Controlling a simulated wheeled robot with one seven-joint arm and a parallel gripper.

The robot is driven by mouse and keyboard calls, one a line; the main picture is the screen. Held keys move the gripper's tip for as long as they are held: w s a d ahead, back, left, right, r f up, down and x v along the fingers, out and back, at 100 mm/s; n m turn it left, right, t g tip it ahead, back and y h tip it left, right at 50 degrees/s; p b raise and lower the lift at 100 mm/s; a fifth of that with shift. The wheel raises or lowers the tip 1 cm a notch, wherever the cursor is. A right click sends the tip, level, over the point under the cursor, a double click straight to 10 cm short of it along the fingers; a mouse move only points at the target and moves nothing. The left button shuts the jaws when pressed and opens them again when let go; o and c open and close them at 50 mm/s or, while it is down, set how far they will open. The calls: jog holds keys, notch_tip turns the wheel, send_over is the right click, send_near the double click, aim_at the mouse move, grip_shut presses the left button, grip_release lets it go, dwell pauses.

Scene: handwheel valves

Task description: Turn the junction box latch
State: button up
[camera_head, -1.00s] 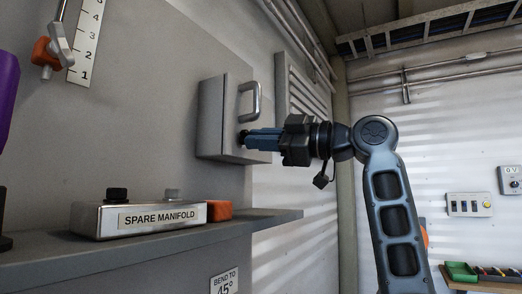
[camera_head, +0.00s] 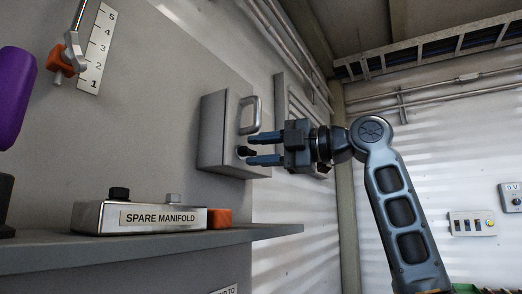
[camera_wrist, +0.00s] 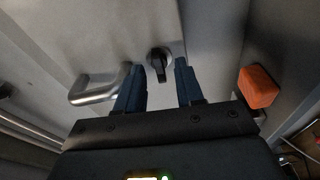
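The grey junction box (camera_head: 222,140) is fixed to the wall panel, with a metal pull handle (camera_head: 250,115) on its door. Its small black latch (camera_head: 244,151) sits below the handle. In the wrist view the latch (camera_wrist: 160,65) is a round knob with a lever pointing down the picture; the handle (camera_wrist: 95,89) is to its left. My gripper (camera_head: 254,149) is open at the door, with one finger above and one below the latch. In the wrist view its fingers (camera_wrist: 158,84) flank the lever, with gaps visible on both sides.
A shelf (camera_head: 130,246) below the box carries the spare manifold (camera_head: 140,217) and an orange block (camera_head: 219,217). The block also shows at right in the wrist view (camera_wrist: 258,87). A purple object (camera_head: 14,95) stands at far left, near an orange-based lever (camera_head: 63,60) and number scale.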

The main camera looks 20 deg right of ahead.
jog(key=shift+s, duration=0.1)
jog(key=v, duration=0.4)
jog(key=b+v, duration=0.1)
jog(key=shift+s, duration=0.55)
jog(key=b+v, duration=0.1)
jog(key=v, duration=0.7)
